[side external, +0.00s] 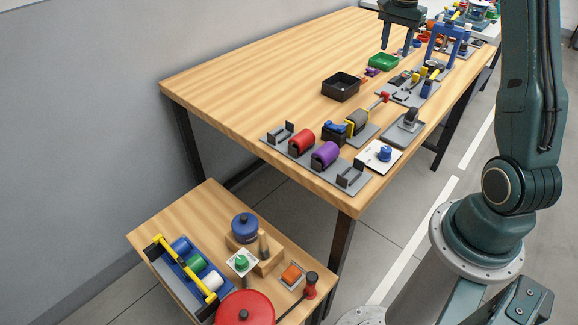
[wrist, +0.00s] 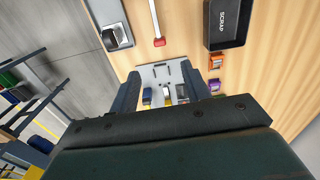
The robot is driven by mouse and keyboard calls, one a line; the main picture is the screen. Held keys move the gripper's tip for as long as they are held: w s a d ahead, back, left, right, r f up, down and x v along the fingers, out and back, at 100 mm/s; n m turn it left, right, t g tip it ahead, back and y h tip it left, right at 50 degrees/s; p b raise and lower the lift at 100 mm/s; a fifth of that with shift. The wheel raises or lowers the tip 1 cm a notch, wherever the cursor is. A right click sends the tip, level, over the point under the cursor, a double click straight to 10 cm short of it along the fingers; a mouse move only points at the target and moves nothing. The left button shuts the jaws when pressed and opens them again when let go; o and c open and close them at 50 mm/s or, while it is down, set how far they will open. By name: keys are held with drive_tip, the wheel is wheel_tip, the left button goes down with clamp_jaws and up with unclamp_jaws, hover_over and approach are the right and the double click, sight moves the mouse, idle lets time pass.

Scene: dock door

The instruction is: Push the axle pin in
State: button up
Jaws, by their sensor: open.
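My gripper (side external: 396,46) is at the top of the side external view, pointing down over the far part of the table, with its fingers apart and nothing seen between them. In the wrist view my open gripper (wrist: 161,92) has dark blue-grey fingers on either side of a grey plate (wrist: 160,72). Small blue, white and dark grey parts on this plate show between the fingers, partly hidden by the gripper body. I cannot tell which part is the axle pin. The same plate appears to be the grey one (side external: 396,96) in the side external view.
A black SCRAP bin (wrist: 228,22) stands right of the plate. A red-ended rod (wrist: 159,42) lies beyond it. Red and purple rollers (side external: 325,154) sit at the near end. The table's left side is bare.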

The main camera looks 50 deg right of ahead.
sight(385, 93)
drive_tip(key=shift+d+f, duration=0.25)
drive_tip(key=shift+d, duration=0.1)
wheel_tip(385, 93, down, 14)
drive_tip(key=shift+r, duration=0.1)
idle(0.7)
drive_tip(key=shift+c, duration=0.2)
drive_tip(key=shift+a, duration=0.1)
clamp_jaws()
